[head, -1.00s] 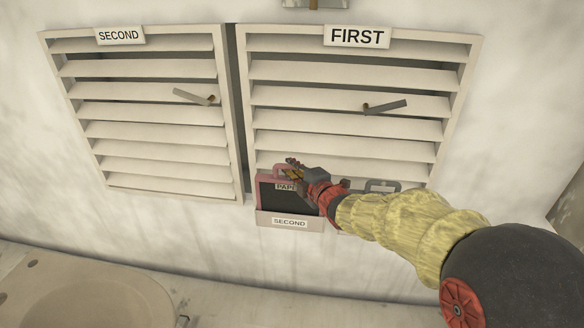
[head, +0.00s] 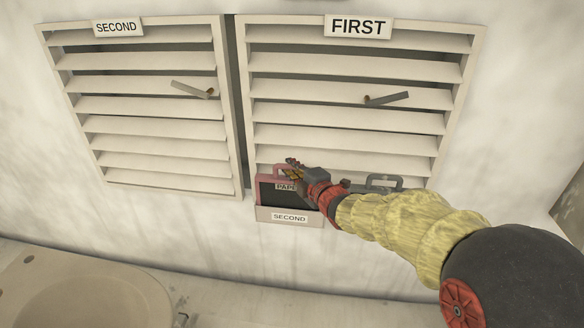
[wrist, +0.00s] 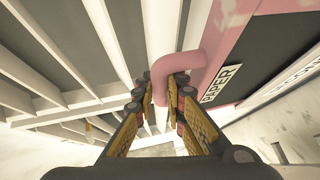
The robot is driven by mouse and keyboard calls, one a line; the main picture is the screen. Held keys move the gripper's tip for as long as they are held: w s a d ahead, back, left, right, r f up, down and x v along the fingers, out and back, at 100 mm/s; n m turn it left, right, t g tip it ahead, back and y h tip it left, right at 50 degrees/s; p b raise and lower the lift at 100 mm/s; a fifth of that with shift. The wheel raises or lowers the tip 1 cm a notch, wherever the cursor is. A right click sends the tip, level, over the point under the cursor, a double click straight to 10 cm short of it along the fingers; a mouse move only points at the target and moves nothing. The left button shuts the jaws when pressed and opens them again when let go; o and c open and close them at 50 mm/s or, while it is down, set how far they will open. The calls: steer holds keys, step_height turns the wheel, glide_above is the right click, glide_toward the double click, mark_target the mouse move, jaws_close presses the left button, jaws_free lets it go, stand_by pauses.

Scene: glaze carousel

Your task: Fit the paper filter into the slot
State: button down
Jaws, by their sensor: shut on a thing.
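The paper filter (head: 268,189) is a dark panel with a pink frame, a pink handle and a "PAPER" label. It stands in a shallow pale holder (head: 289,217) marked "SECOND", below the louvred panel marked "FIRST". My gripper (head: 293,171) is shut on the filter's pink handle. In the wrist view my gripper's fingers (wrist: 163,92) close around the bent pink handle (wrist: 187,64). My gripper partly hides the filter's right side in the head view. I cannot tell which opening is the slot.
The louvred panel "FIRST" (head: 350,137) and the louvred panel "SECOND" (head: 150,131) cover the wall, each with a small lever. A grey handle (head: 384,181) shows just behind my arm. A beige round basin (head: 80,290) is at the lower left.

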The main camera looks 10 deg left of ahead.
steer(key=shift+f+b, duration=0.35)
steer(key=shift+b, duration=0.05)
steer(key=c, duration=1.7)
jaws_free()
steer(key=shift+c, duration=0.2)
steer(key=shift+f, duration=0.15)
steer(key=v, duration=1.2)
